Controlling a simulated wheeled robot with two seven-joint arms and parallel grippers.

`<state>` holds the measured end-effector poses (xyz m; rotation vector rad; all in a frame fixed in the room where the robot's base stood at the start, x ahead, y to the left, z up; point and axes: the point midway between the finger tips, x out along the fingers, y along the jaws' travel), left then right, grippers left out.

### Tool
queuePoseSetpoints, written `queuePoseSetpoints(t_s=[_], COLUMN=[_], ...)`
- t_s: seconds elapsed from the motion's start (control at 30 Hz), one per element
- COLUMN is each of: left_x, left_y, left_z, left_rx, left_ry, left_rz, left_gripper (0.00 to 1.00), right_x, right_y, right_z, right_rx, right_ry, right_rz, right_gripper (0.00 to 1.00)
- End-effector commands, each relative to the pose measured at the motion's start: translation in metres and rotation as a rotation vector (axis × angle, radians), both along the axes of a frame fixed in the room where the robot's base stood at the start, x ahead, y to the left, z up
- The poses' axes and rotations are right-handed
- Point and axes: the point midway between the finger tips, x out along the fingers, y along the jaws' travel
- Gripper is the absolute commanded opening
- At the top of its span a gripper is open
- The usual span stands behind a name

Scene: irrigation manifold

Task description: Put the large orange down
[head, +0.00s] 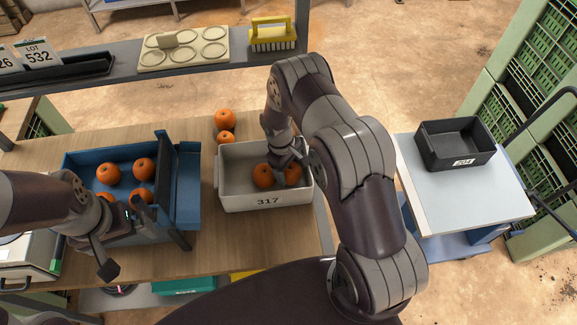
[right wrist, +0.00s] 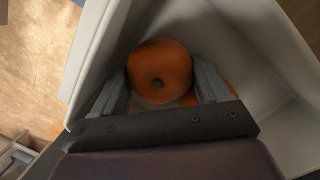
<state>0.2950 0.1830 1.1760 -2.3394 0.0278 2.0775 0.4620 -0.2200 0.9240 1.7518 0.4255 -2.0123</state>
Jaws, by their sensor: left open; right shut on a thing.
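My right gripper (head: 284,163) is down inside the grey-white bin marked 317 (head: 267,201). It is shut on a large orange (right wrist: 160,70), which sits between its two fingers in the right wrist view. In the head view two oranges show in the bin, one at the left (head: 262,176) and one at the right (head: 293,175), partly covered by the gripper. I cannot tell whether the held orange touches the bin floor. My left gripper (head: 144,252) is open and empty at the front of the blue crate (head: 188,185).
The blue crate holds several oranges (head: 108,174). Two more oranges (head: 225,119) stand on the wooden table (head: 330,225) behind the bin. A black bin marked 204 (head: 455,145) stands on a side table at right. A shelf with a cupped tray (head: 183,48) and a yellow brush (head: 272,34) runs behind.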

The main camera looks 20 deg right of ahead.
Motion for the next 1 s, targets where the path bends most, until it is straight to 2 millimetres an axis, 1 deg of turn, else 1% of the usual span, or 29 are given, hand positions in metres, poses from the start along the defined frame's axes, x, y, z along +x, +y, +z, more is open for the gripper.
queuePoseSetpoints(t_s=[0.1,0.13,0.17,0.43,0.5,0.57,0.67,0.9,1.0], left_x=[0.000,0.000,0.000,0.000,0.000,0.000,0.000,0.000,0.000], left_y=[0.000,0.000,0.000,0.000,0.000,0.000,0.000,0.000,0.000], left_z=[-0.004,-0.004,-0.003,-0.002,0.002,-0.003,-0.010,-0.029,-0.034], left_rx=[0.000,0.000,0.000,0.000,0.000,0.000,0.000,0.000,0.000], left_ry=[0.000,0.000,0.000,0.000,0.000,0.000,0.000,0.000,0.000], left_rz=[0.000,0.000,0.000,0.000,0.000,0.000,0.000,0.000,0.000], left_gripper=[1.00,1.00,1.00,1.00,1.00,1.00,1.00,1.00,1.00], right_x=[0.000,0.000,0.000,0.000,0.000,0.002,0.003,0.009,0.011], right_y=[0.000,0.000,0.000,0.000,0.000,0.001,0.003,0.010,0.012], right_z=[-0.004,-0.004,-0.003,-0.002,0.003,0.004,0.018,0.072,0.091], right_rx=[0.000,0.000,0.000,0.000,0.000,0.000,0.000,0.000,0.000], right_ry=[0.000,0.000,0.000,0.000,0.000,-0.002,-0.004,-0.006,-0.004], right_rz=[0.000,0.000,0.000,0.000,0.000,0.000,-0.001,0.001,0.000], right_gripper=[0.45,0.78,0.86,0.86,0.86,0.86,0.86,0.86,0.86])
